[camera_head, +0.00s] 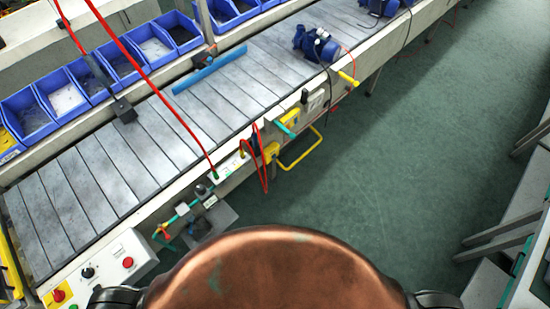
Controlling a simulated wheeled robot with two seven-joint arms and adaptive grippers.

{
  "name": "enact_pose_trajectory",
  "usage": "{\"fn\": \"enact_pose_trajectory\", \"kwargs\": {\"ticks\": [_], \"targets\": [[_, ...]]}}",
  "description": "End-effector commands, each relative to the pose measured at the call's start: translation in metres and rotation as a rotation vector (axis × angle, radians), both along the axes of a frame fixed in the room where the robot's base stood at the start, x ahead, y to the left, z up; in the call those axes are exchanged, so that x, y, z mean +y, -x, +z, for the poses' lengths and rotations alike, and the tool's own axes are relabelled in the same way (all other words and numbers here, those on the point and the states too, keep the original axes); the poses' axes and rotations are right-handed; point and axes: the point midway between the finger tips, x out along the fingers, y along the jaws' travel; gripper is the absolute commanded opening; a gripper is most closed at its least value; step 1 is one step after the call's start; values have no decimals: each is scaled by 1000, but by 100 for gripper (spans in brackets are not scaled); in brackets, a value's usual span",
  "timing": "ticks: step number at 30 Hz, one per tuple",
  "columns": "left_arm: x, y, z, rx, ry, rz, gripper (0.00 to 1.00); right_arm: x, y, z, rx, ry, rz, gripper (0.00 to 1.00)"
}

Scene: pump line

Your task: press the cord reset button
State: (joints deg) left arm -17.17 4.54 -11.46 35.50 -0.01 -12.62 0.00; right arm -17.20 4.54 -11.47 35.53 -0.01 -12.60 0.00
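A white control panel (98,272) sits on the conveyor's near side at the lower left. It carries a red button (128,262), a black knob (88,272), a red mushroom button on yellow (59,295) and a green button at the bottom edge. A red cord (150,82) runs down across the belt to a small white unit (229,166) on the near rail. No lettering is readable, so I cannot tell which control is the cord reset button. Neither gripper shows. Dark parts of my own body show at the bottom edge.
The slatted conveyor (190,121) runs diagonally, with blue bins (62,92) behind it and a blue pump (318,46) on it. A yellow handle (301,150) and looped red cable (265,172) stick out on the near side. Green floor (390,175) is clear right of centre.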

Motion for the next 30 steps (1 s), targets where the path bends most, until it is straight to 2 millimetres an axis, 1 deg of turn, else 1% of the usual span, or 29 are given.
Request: {"fn": "enact_pose_trajectory", "kwargs": {"ticks": [1, 2, 19, 30], "targets": [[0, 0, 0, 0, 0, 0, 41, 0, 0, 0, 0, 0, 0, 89], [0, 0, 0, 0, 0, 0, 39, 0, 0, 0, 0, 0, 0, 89], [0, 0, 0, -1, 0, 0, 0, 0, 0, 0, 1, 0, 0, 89], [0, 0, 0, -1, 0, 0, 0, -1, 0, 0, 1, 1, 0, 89]]}}
